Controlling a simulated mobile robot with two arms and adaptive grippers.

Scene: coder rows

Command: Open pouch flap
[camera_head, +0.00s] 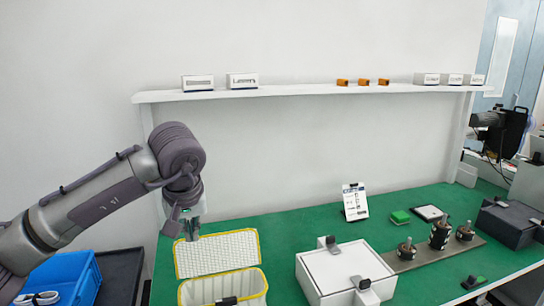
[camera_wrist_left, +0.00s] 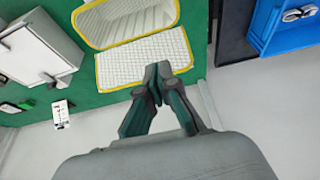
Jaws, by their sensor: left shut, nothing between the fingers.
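The pouch (camera_head: 225,287) is a white quilted box with yellow edging on the green table in the head view. Its flap (camera_head: 217,253) stands raised behind the opening, leaning back, with its quilted inner face showing. In the left wrist view the pouch body (camera_wrist_left: 125,22) lies at the top with the flap (camera_wrist_left: 140,62) spread beside it. My left gripper (camera_head: 192,236) points down at the flap's upper edge. In the wrist view the left gripper's fingertips (camera_wrist_left: 158,70) are together and empty, overlapping the flap's edge; I cannot tell whether they touch it. My right gripper is not in view.
A white box (camera_head: 345,270) with dark latches stands right of the pouch. A small sign (camera_head: 355,202) stands behind it. Black cylindrical parts (camera_head: 440,235) sit farther right. A blue crate (camera_head: 65,275) is at the left. A shelf (camera_head: 300,91) runs above the table.

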